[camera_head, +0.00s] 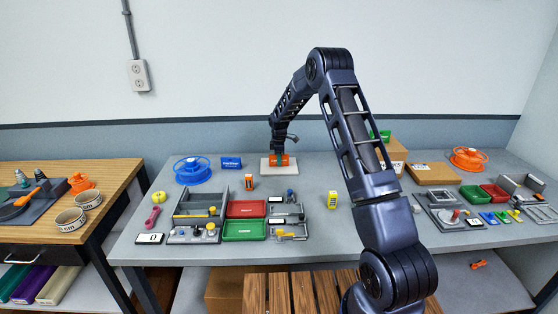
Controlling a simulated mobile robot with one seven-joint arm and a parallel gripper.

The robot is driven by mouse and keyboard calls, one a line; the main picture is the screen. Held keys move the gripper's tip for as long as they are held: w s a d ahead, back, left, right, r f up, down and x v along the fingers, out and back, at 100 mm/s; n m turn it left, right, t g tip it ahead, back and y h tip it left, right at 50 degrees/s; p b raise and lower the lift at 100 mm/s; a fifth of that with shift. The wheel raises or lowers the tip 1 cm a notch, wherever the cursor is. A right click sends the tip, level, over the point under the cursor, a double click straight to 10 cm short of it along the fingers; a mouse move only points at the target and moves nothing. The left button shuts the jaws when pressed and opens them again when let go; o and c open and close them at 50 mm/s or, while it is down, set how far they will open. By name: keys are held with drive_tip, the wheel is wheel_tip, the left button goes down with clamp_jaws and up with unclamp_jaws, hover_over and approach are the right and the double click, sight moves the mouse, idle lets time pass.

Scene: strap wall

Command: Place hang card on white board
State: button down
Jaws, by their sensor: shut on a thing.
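My gripper (280,158) is at the back middle of the grey table, pointing down. It is shut on an orange card-like thing (284,160), which I take to be the hang card. The card is at the white board (270,174), a small flat pale board lying on the table against the back. The card appears low over the board or touching it; I cannot tell which. The fingers partly hide the card's upper edge.
A blue spool (193,170) and a blue box (231,163) stand left of the board. A small orange item (249,182) is just in front. Red (246,209) and green (244,231) trays lie nearer. Cardboard boxes (432,174) stand right.

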drive_tip(key=c, duration=1.3)
unclamp_jaws()
drive_tip(key=shift+c, duration=0.2)
wheel_tip(320, 180, up, 12)
drive_tip(key=shift+s+r, duration=0.1)
drive_tip(key=shift+r, duration=0.1)
drive_tip(key=s+d+r+m+t, duration=0.1)
drive_tip(key=s+d+r+m, duration=0.3)
drive_tip(key=s+d+r, duration=0.55)
drive_tip(key=s+d+r+m+t, duration=0.1)
drive_tip(key=s+d+r+m, duration=0.4)
drive_tip(key=s+r, duration=0.9)
drive_tip(key=s+d+f+m, duration=0.1)
drive_tip(key=s+d+m, duration=0.1)
drive_tip(key=s, duration=0.8)
drive_tip(key=s+d+f+m+t, duration=0.1)
drive_tip(key=s+d+m, duration=0.2)
drive_tip(key=s, duration=0.7)
drive_tip(key=s+d+f+m+t, duration=0.1)
drive_tip(key=s+d+m, duration=0.2)
drive_tip(key=s, duration=0.7)
drive_tip(key=shift+s+f+m, duration=0.15)
drive_tip(key=shift+s+m, duration=0.05)
drive_tip(key=shift+m, duration=0.3)
